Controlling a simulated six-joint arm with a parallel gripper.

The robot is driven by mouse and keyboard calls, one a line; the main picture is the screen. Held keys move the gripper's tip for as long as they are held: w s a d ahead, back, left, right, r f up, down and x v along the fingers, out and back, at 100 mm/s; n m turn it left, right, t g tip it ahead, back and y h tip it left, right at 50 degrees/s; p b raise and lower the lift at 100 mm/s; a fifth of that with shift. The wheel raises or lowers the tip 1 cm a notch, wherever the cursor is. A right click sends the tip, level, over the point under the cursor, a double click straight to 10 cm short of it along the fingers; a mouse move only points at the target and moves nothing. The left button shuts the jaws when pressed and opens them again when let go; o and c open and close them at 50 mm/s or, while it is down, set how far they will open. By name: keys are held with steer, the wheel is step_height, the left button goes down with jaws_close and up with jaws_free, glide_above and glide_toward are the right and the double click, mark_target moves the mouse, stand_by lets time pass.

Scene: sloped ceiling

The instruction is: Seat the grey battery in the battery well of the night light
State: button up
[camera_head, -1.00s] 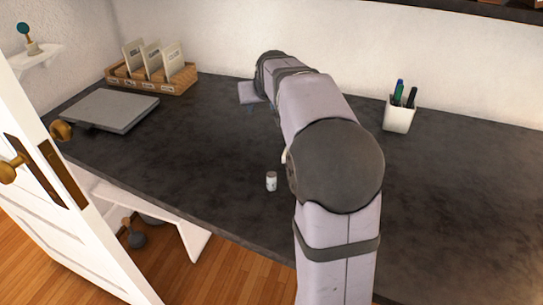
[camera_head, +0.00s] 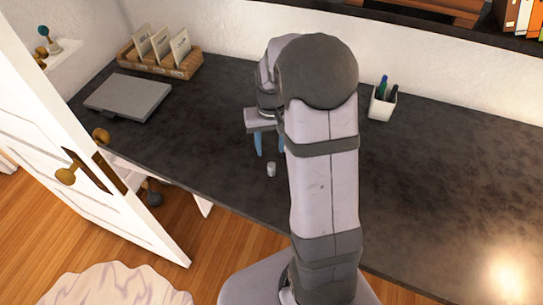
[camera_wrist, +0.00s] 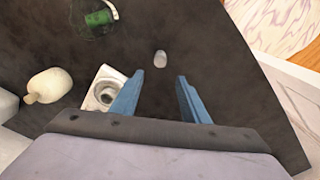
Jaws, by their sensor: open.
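The grey battery (camera_head: 271,169) stands on the dark desk near its front edge; it also shows in the wrist view (camera_wrist: 160,59). My gripper (camera_head: 270,150) is open and empty, its two blue fingers pointing down. In the wrist view the gap between the fingertips (camera_wrist: 160,78) lies just short of the battery, apart from it. A white block with a round ringed opening (camera_wrist: 103,90), apparently the night light with its well, sits beside the left finger, which partly covers it. My arm hides it in the head view.
In the wrist view, a cream bulb-shaped thing (camera_wrist: 48,86) and a green item (camera_wrist: 98,20) lie near the block. A pen cup (camera_head: 382,103), a card rack (camera_head: 160,60) and a flat grey case (camera_head: 128,97) stand farther off. The desk's right side is clear.

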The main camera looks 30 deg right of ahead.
mark_target(272, 165)
steer(key=shift+s+a+r+g+p, duration=0.15)
steer(key=shift+s+p, duration=0.05)
steer(key=shift+s, duration=0.15)
steer(key=shift+s+a+r+g+p, duration=0.1)
steer(key=shift+s+r+g+p, duration=0.1)
steer(key=shift+s, duration=0.15)
steer(key=shift+s+f, duration=0.1)
steer(key=shift+f, duration=0.1)
steer(key=shift+w+d+f+p, duration=0.15)
steer(key=shift+f+p, duration=0.5)
steer(key=shift+f, duration=1.15)
steer(key=shift+w+d+f+p, duration=0.15)
steer(key=shift+f+p, duration=0.45)
steer(key=shift+f, duration=1.2)
steer(key=shift+a, duration=0.1)
jaws_close()
